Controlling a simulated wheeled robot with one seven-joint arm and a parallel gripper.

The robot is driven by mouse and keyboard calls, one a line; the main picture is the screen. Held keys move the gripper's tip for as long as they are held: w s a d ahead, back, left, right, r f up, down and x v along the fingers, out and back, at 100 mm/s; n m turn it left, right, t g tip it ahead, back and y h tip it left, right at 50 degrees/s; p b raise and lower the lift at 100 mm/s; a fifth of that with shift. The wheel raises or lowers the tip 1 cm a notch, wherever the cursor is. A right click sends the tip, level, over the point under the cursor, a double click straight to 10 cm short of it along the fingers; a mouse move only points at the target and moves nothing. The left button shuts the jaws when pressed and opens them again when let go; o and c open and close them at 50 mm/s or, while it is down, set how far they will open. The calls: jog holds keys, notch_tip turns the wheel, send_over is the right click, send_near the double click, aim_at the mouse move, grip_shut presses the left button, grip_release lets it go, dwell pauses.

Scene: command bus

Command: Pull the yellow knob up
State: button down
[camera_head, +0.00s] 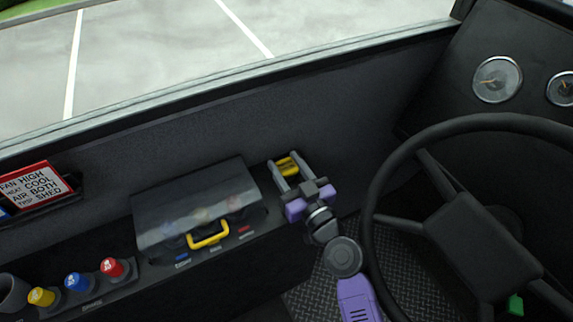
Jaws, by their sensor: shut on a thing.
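A yellow knob (288,167) shows between the two grey fingers of my gripper (284,161), on the console beside the dark wall. My gripper is shut on it, with the fingers on its left and right sides. My purple and grey arm reaches in from the lower right. The knob's base is partly hidden by the gripper, so I cannot tell how far up it stands. Another yellow knob (41,297) stands at the lower left, beside a blue knob (78,282) and a red knob (112,268).
A smoky clear cover (195,200) with a yellow handle (208,236) stands just left of my gripper. A steering wheel (378,180) is close on the right. A red-framed label sign (35,185) is at the far left. The window ledge runs behind.

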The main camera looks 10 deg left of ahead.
jog(key=shift+r+p, duration=0.5)
jog(key=shift+r, duration=0.7)
jog(key=c, duration=0.8)
grip_release()
jog(key=shift+o, duration=0.2)
jog(key=shift+s+d+f, duration=0.15)
jog(key=shift+s+d, duration=0.15)
jog(key=shift+s, duration=0.1)
jog(key=b+v, duration=0.1)
jog(key=v, duration=0.6)
